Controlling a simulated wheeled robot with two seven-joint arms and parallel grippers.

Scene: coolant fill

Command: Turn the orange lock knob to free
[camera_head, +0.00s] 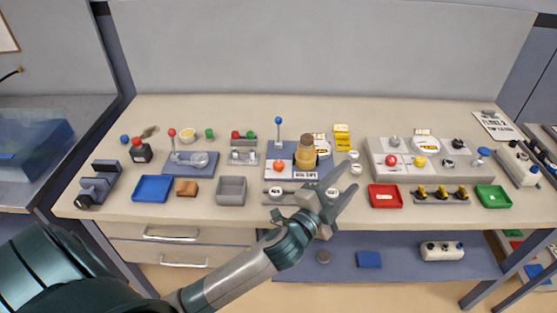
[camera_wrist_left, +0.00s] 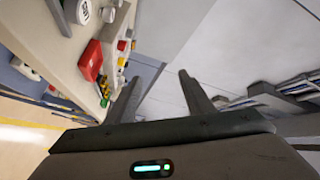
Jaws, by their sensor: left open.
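The orange lock knob (camera_head: 279,166) sits on a blue fixture plate (camera_head: 270,153) near the middle of the bench. A tan cylinder with a brown top (camera_head: 305,155) stands just right of the knob on the same fixture. A blue-balled lever (camera_head: 279,122) rises behind the knob. My left gripper (camera_head: 345,179) is open and empty, over the front of the bench, right of and nearer than the knob. Its open fingers also show in the left wrist view (camera_wrist_left: 160,85), where the knob cannot be made out. My right gripper is not in view.
A grey strip with round dials (camera_head: 290,193) lies in front of the fixture. A red tray (camera_head: 385,196) and a grey control panel (camera_head: 384,175) are to the right. The rear bench strip is mostly clear.

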